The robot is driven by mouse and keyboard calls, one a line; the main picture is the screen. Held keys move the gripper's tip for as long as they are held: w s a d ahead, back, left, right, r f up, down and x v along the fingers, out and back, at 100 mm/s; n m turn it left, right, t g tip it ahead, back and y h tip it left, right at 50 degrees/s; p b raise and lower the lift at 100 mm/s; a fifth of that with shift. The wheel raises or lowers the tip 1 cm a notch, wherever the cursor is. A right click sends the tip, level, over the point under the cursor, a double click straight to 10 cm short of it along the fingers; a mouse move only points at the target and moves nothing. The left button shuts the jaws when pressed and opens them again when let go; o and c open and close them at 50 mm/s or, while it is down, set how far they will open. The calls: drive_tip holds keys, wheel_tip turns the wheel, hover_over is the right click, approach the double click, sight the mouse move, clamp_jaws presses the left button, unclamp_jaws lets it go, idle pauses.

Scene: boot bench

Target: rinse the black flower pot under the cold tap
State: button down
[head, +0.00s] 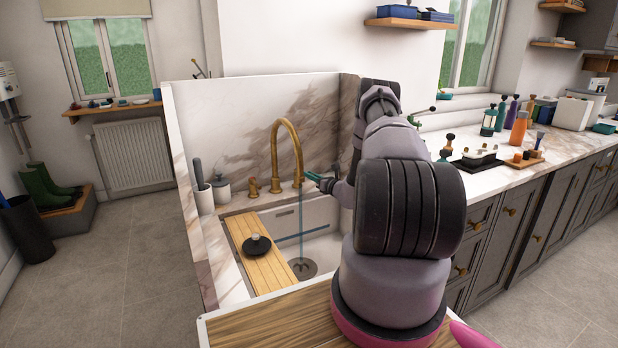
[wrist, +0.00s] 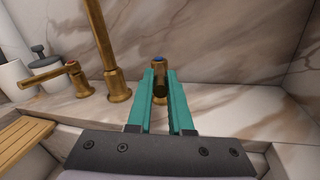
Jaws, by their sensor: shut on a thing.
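My gripper (head: 316,179) reaches over the sink (head: 325,215) to the right of the brass spout (head: 275,150). In the wrist view its teal fingers (wrist: 162,76) are shut on the brass cold tap handle (wrist: 159,62), which has a blue mark on top. A thin bluish stream of water (head: 300,232) falls from the spout toward the drain (head: 303,268). No object is under the stream. A round black thing with a light knob (head: 257,246) rests on the wooden board across the sink; I cannot make out a black flower pot with certainty.
The red-marked tap handle (wrist: 72,66) is left of the spout. A slatted wooden board (head: 262,268) covers the sink's left side. Grey containers (head: 222,188) stand at the back left corner. The right counter holds bottles (head: 519,127) and a small wooden tray (head: 524,158).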

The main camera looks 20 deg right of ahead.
drive_tip(key=c, duration=0.8)
unclamp_jaws()
drive_tip(key=shift+c, duration=0.2)
drive_tip(key=shift+s, duration=0.1)
drive_tip(key=v, duration=1)
drive_tip(key=shift+s, duration=0.35)
drive_tip(key=shift+d, duration=0.1)
